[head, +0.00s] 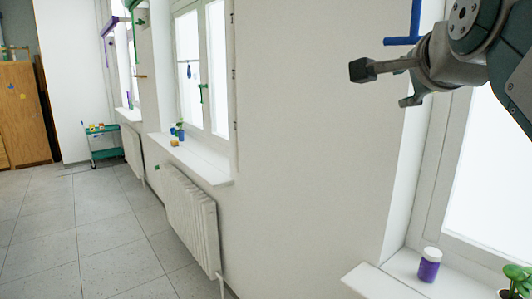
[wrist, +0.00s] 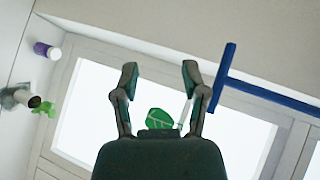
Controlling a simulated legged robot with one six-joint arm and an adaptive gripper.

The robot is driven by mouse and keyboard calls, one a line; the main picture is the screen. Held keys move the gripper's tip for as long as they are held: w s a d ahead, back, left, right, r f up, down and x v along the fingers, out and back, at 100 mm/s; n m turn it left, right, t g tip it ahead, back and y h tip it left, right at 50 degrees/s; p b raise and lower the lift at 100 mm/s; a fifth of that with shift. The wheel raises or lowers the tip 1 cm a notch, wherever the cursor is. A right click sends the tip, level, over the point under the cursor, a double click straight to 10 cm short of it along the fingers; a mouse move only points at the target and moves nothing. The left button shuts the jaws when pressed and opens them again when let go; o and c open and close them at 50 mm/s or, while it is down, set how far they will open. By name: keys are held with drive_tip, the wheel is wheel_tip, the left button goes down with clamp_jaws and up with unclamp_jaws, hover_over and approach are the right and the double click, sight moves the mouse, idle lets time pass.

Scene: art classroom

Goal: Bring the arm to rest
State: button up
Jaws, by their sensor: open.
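My gripper (head: 388,84) is raised at the upper right of the head view, in front of the wall beside the near window. In the wrist view my gripper (wrist: 159,76) has its two fingers spread apart, with nothing held between them. A green leaf-like shape (wrist: 162,122) shows beyond the fingers against the bright pane. A blue T-shaped bar (wrist: 265,93) is close to the right finger in the wrist view; whether they touch I cannot tell. Its blue part (head: 402,41) also shows just above my gripper in the head view.
A purple jar with a white lid (head: 429,265) and a green plant (head: 517,276) stand on the near windowsill (head: 372,282). A white radiator (head: 188,208) is under the farther window. A green cart (head: 104,146) and wooden cabinet (head: 24,115) stand far back. The tiled floor (head: 95,235) at left is clear.

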drive_tip(key=s+a+f+n+g, duration=0.2)
drive_tip(key=s+f+n, duration=0.3)
drive_tip(key=f, duration=0.8)
drive_tip(key=s+a+f+n+g+y, duration=0.1)
drive_tip(key=s+f+n, duration=0.4)
drive_tip(key=f, duration=0.9)
drive_tip(key=s+a+f+n+g, duration=0.3)
drive_tip(key=s+f+n+g, duration=0.2)
drive_tip(key=f, duration=0.8)
drive_tip(key=shift+s+a+f+n+y, duration=0.2)
drive_tip(key=shift+s+n+y, duration=0.3)
drive_tip(key=shift+n, duration=0.6)
drive_tip(key=shift+s+d, duration=0.1)
